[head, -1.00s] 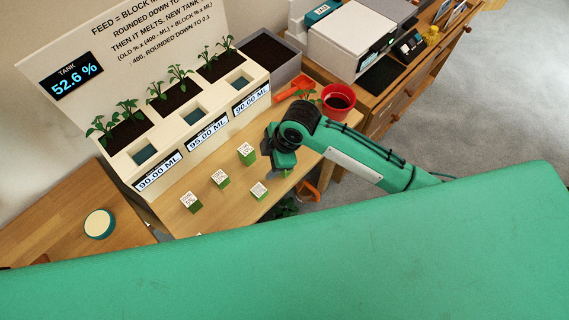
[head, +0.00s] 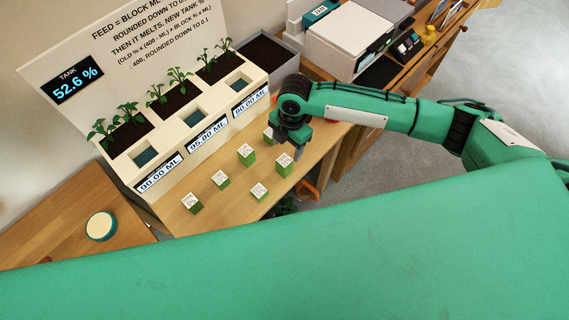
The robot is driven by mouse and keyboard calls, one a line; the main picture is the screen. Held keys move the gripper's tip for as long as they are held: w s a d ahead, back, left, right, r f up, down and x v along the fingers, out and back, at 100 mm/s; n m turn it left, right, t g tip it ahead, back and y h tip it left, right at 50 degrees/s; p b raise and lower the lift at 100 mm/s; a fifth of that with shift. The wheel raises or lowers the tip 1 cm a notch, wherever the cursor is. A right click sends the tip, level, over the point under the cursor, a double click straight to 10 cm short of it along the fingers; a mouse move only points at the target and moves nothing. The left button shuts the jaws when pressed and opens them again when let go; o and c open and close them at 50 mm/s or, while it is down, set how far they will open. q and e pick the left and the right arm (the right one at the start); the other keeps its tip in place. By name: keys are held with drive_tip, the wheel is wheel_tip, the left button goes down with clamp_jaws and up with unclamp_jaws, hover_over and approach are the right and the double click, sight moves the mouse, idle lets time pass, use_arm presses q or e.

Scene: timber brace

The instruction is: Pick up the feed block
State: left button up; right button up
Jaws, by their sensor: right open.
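Several small feed blocks with green sides and white labelled tops stand on the wooden table. They are a front left block (head: 192,204), a block behind it (head: 220,180), a middle block (head: 246,155), a front block (head: 258,192), a right block (head: 284,165) and a back block (head: 268,135) partly hidden by my gripper. The labels are too small to read surely. My right gripper (head: 291,143) is open, pointing down above the table, just behind the right block and beside the back one. My left gripper is not in view.
A white planter (head: 165,138) with seedlings, square wells and displays of 90.00, 95.00 and 90.00 ML stands behind the blocks. The tank screen (head: 73,79) reads 52.6 %. A grey soil bin (head: 283,68) stands at the back. A round cream-topped object (head: 101,226) sits left.

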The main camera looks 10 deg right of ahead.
drive_tip(key=f, duration=0.2)
drive_tip(key=f+p, duration=0.1)
drive_tip(key=f, duration=0.2)
drive_tip(key=f+p, duration=0.1)
drive_tip(key=f, duration=0.2)
drive_tip(key=shift+a+f, duration=0.25)
drive_tip(key=shift+a, duration=0.1)
drive_tip(key=shift+f, duration=0.35)
drive_tip(key=shift+c, duration=0.2)
drive_tip(key=c, duration=1.1)
